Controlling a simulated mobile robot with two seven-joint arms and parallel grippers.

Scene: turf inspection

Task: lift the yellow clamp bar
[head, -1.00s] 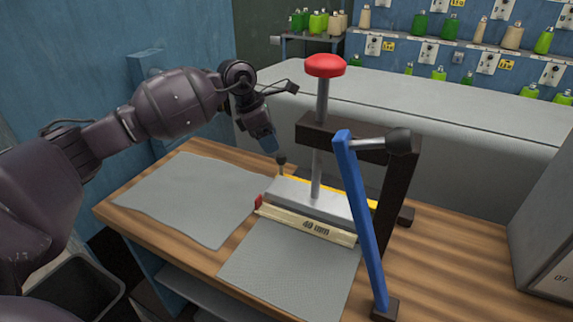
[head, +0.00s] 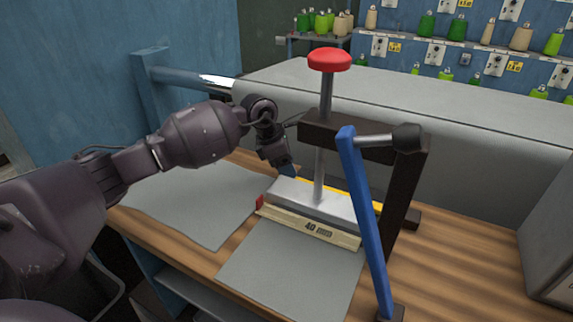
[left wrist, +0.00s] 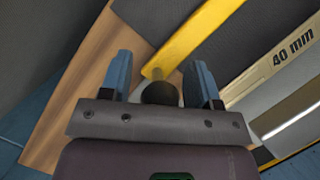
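The yellow clamp bar (head: 310,182) lies behind the silver press plate (head: 318,203), which hides much of it in the head view. In the left wrist view the yellow bar (left wrist: 197,38) runs diagonally, with a dark round knob (left wrist: 160,93) at its near end. My left gripper (left wrist: 160,75) is open, its two blue fingers on either side of the knob with gaps visible. In the head view my left gripper (head: 291,171) is low at the bar's left end and hides the knob. My right gripper is in neither view.
A press frame with a red knob (head: 329,59), a dark crossbeam (head: 345,138) and a blue lever (head: 362,220) stands over the plate. A pale strip marked 40 mm (head: 310,227) lies in front. Grey turf sheets lie left (head: 200,205) and front (head: 290,270). A large grey roll (head: 430,110) is behind.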

